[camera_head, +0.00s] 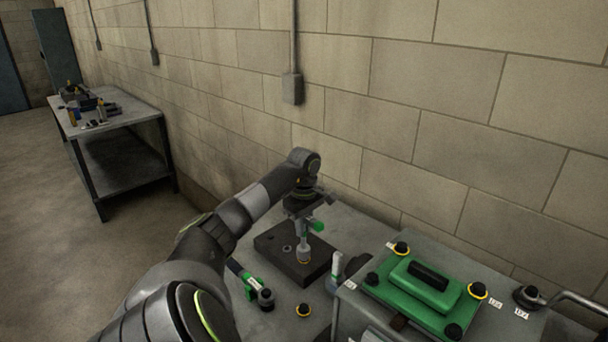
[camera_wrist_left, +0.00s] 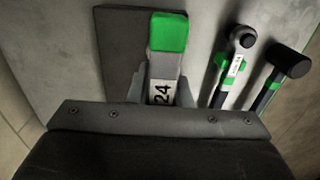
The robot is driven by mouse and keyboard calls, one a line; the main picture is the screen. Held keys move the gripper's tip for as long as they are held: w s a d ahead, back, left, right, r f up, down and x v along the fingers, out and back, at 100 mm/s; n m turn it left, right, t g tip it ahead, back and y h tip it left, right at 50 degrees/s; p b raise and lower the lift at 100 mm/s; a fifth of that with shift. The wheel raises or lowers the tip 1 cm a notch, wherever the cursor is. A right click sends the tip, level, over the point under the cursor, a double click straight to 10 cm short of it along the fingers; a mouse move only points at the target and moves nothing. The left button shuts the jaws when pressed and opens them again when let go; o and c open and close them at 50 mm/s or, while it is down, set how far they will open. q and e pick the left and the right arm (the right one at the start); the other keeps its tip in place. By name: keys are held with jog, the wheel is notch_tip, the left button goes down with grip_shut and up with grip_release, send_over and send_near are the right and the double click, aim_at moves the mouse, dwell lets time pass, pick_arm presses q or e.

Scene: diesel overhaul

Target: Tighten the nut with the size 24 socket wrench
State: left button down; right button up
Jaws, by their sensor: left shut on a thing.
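My left gripper (camera_head: 305,203) is shut on the size 24 socket wrench (camera_head: 316,225), which has a green end. In the left wrist view the label "24" shows on the wrench (camera_wrist_left: 165,60) between the fingers (camera_wrist_left: 162,92). The wrench's socket points down over the dark block (camera_head: 268,243) on the bench. A yellow ring shows at the socket's lower end, low over the block; I cannot tell whether the socket is seated on a nut. Another yellow-ringed piece (camera_head: 303,310) lies on the bench top. My right gripper is not in view.
A grey engine part with a green cover (camera_head: 405,303) stands at right. A wall rises close behind. Another table (camera_head: 140,108) stands far left.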

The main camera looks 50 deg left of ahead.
pick_arm(q)
jog(key=shift+d+f+b, duration=0.1)
jog(key=shift+f+b, duration=0.35)
jog(key=shift+f, duration=0.15)
jog(key=shift+r, duration=0.85)
jog(key=shift+n, duration=3)
jog(key=n, duration=0.4)
jog(key=shift+n, duration=0.3)
jog(key=shift+n+p, duration=0.4)
jog(key=shift+n, duration=2.3)
jog(key=shift+w+b, duration=0.1)
jog(key=shift+b, duration=0.2)
jog(key=shift+f, duration=0.15)
